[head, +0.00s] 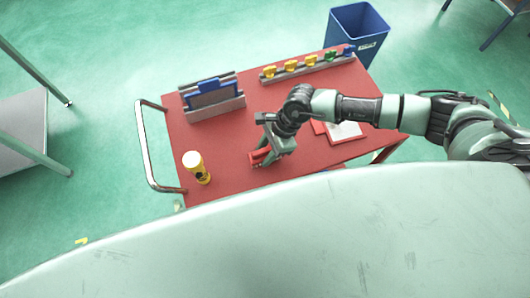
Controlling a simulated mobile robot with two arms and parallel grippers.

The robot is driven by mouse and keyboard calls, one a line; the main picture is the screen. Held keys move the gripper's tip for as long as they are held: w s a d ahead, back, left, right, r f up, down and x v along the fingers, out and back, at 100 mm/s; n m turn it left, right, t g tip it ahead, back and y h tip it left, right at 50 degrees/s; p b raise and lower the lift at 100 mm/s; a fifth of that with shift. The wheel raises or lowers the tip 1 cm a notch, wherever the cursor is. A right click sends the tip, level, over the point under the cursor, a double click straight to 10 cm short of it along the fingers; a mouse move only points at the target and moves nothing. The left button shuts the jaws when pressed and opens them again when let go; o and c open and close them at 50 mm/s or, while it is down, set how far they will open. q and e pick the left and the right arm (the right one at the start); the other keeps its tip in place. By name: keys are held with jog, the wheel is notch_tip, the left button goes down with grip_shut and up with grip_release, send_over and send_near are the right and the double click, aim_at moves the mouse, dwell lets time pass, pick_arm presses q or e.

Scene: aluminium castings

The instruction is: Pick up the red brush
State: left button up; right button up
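The red brush (257,156) is on or just above the red cart top, near its front edge; only part of it shows beneath my gripper. My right gripper (268,152) reaches in from the right and points down over the brush. Its fingers overlap the brush in the head view, and I cannot tell whether they are closed on it. The red brush is hard to separate from the red surface. My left gripper is not in view.
The red cart top (225,150) also holds a yellow bottle with a white cap (196,166), a grey rack with a blue part (211,97), a strip with yellow and green knobs (308,67) and papers (344,132). A blue bin (357,30) stands behind.

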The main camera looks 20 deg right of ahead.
aim_at(265, 149)
jog(key=shift+r, duration=0.15)
grip_shut()
jog(key=shift+r, duration=0.2)
notch_tip(265, 149, up, 20)
jog(key=b, duration=0.4)
jog(key=shift+f+b, duration=0.25)
jog(key=shift+b, duration=0.1)
